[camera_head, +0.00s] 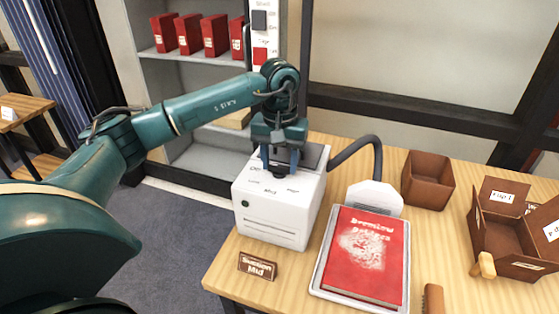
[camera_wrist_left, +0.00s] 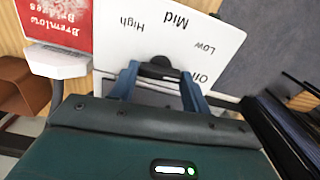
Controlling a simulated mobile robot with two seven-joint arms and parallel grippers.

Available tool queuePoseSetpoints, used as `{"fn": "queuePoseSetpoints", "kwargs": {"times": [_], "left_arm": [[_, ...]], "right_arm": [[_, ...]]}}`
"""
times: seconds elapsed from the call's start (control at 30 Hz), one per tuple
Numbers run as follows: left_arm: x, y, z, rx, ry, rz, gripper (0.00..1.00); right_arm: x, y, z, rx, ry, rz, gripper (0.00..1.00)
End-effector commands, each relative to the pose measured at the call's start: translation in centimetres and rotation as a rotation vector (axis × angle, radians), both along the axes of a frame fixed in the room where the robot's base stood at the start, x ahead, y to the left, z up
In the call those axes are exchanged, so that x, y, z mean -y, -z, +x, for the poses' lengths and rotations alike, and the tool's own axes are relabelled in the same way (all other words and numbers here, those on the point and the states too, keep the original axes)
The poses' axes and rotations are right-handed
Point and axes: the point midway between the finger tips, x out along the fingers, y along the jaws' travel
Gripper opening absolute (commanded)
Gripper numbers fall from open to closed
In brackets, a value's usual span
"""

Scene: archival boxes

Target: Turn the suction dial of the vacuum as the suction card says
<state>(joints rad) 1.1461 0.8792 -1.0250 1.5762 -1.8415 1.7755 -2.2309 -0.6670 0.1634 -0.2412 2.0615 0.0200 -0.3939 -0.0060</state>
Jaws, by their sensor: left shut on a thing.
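The vacuum (camera_head: 268,222) is a white box at the table's left front, also in the left wrist view (camera_wrist_left: 212,50). Its top is marked Off, Low, Mid and High around the dark suction dial (camera_wrist_left: 158,66). My left gripper (camera_head: 283,162) points down over the top, its blue fingers shut on the dial from both sides. It also shows in the left wrist view (camera_wrist_left: 162,80). The fingers cover much of the dial, and I cannot tell which mark it points to. The brown suction card (camera_head: 257,266) in front of the vacuum reads "Suction Mid". My right gripper is not in view.
A grey hose (camera_head: 358,143) runs from the vacuum to a white nozzle (camera_head: 374,198) by a red book (camera_head: 366,256) on a tray. Brown boxes (camera_head: 428,180) stand at the right. Shelves with red binders (camera_head: 215,36) are behind.

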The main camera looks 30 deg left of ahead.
Motion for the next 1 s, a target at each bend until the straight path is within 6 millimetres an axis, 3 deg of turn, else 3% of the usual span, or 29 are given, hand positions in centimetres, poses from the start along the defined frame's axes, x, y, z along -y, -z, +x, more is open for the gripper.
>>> {"fn": "queuePoseSetpoints", "kwargs": {"times": [1.0], "left_arm": [[-0.06, -0.11, 0.04, 0.001, -0.913, 0.000, 0.24]], "right_arm": [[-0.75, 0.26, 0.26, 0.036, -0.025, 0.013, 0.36]]}}
